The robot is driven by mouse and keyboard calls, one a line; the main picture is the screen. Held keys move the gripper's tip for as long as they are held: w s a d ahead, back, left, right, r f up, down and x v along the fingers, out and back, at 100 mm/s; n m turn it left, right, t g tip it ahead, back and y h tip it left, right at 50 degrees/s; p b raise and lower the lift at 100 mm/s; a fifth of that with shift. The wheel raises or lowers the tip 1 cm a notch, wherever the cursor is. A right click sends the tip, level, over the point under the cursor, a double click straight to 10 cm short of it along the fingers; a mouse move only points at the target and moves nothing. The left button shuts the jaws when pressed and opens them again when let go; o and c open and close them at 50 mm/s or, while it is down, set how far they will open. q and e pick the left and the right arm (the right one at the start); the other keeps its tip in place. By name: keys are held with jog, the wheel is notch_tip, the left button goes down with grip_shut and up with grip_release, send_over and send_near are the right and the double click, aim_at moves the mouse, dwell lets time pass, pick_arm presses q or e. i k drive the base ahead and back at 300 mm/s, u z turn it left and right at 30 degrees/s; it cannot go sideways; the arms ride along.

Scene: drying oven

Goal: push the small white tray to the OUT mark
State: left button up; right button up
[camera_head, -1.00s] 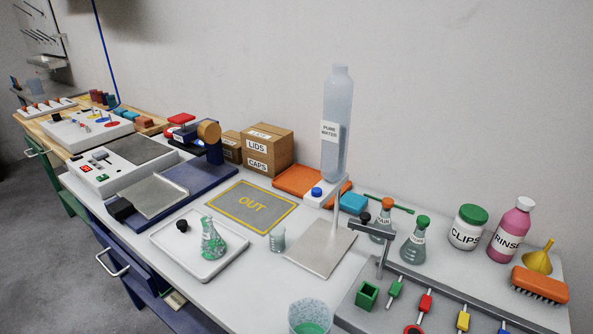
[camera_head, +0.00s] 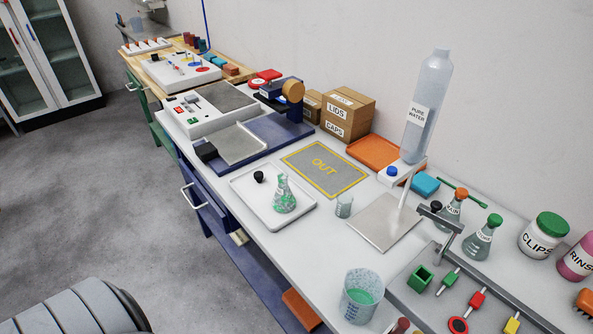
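The small white tray (camera_head: 258,211) lies on the white bench near its front edge. It holds a flask (camera_head: 284,196) with green patches and a small black stopper (camera_head: 259,177). The OUT mark (camera_head: 322,170) is a grey rectangle with a yellow border and yellow lettering, flat on the bench behind and to the right of the tray. The tray is beside the mark, not on it. Neither of my grippers shows in the head view.
A small beaker (camera_head: 344,206) stands right of the tray, near the mark. A stand plate (camera_head: 376,223) holding the water bottle is further right. A large beaker (camera_head: 361,296) stands near the front edge. Boxes (camera_head: 347,115) and an orange tray (camera_head: 372,152) lie behind the mark.

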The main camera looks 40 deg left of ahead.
aim_at(258, 198)
jog(key=z, duration=0.55)
jog(key=k, duration=1.25)
jog(key=u, duration=0.25)
jog(key=i, duration=0.65)
jog(key=u, duration=1.05)
jog(key=i, duration=0.45)
jog(key=u, duration=0.4)
jog(key=k, duration=0.3)
jog(key=z, duration=0.35)
